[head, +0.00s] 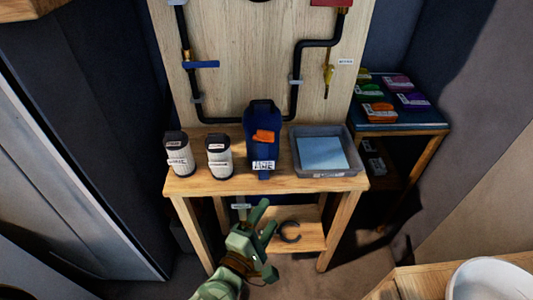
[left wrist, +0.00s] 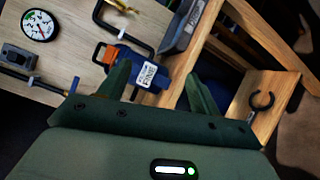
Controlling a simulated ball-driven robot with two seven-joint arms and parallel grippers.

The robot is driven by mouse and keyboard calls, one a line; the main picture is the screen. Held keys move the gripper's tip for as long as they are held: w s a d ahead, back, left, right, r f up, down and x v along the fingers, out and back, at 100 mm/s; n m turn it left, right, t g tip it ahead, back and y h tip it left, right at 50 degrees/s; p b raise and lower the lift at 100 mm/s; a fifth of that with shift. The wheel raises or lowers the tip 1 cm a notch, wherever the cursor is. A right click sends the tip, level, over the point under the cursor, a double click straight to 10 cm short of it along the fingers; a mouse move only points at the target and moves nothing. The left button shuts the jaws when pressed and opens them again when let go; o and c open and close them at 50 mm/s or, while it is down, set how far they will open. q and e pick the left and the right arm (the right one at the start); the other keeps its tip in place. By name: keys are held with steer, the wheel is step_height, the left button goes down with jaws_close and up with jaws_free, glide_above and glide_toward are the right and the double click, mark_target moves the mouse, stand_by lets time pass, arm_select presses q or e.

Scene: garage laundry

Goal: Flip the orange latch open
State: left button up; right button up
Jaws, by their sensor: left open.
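The orange latch (head: 263,136) sits on the front of a dark blue housing (head: 262,120) with a white label, standing on a wooden table. In the left wrist view the latch (left wrist: 110,53) shows at the upper left of the blue housing (left wrist: 132,60), beyond my fingers. My left gripper (head: 264,216) is open and empty, in front of and below the table edge, apart from the housing. In the left wrist view its two fingers (left wrist: 160,85) are spread, with the labelled end of the housing between them. My right gripper is not in view.
Two white-and-black canisters (head: 219,157) stand left of the housing. A grey tray (head: 325,172) is on its right. Black pipes with a blue lever (head: 201,64) run on the backboard. A side shelf (head: 400,127) holds coloured packets. A white bowl (head: 490,280) is at lower right.

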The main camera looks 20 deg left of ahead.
arm_select(q)
step_height(320, 180, up, 10)
steer(key=a+r+n+t+y, duration=0.1)
steer(key=a+n+y, duration=0.25)
steer(key=n, duration=0.95)
steer(key=n+g+y+b, duration=0.1)
steer(key=n, duration=0.4)
glide_toward(265, 133)
steer(key=w, duration=0.8)
steer(key=shift+w+a+f, duration=0.1)
steer(key=shift+a+f, duration=0.05)
steer(key=shift+a, duration=0.25)
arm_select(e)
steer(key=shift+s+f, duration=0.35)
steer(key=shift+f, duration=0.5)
